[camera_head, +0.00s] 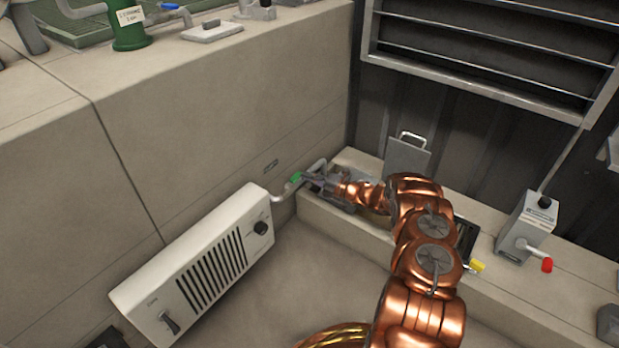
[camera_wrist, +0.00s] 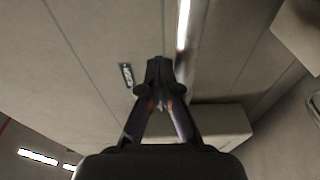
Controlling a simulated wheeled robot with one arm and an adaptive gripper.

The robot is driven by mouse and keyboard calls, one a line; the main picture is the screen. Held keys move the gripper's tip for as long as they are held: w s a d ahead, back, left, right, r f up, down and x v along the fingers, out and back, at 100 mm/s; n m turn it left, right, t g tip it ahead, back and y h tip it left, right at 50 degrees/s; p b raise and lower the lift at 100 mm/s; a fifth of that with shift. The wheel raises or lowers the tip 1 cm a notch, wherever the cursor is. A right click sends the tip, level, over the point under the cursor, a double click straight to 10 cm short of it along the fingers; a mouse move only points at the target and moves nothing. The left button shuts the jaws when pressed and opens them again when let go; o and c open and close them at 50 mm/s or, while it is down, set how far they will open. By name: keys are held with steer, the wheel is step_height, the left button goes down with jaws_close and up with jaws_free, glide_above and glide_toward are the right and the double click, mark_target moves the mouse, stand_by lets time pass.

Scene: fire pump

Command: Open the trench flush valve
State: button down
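A green handle (camera_head: 296,178) shows low by the wall, near the left end of the ledge, beside a bent grey pipe (camera_head: 318,166). I take it for the trench flush valve's lever, though no name is readable. My gripper (camera_head: 308,178) is right at the handle's right side in the head view. In the wrist view my gripper's fingers (camera_wrist: 159,66) come together at their tips and look shut. The handle is not clear there, so I cannot tell whether the tips pinch it or only touch it. The valve's body is mostly hidden behind my gripper.
A white heater (camera_head: 205,265) is on the wall to the left. A small wall plate (camera_head: 272,166) is above the pipe. A raised grey lid (camera_head: 407,157) stands behind my arm. A grey box (camera_head: 526,228) with a red-tipped lever (camera_head: 547,265) is right.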

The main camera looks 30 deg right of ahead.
steer(key=shift+w+a+r, duration=0.2)
steer(key=shift+a, duration=0.15)
steer(key=d, duration=1.2)
steer(key=shift+s+f, duration=0.25)
steer(key=shift+s, duration=0.2)
steer(key=shift+d, duration=0.15)
stand_by(0.7)
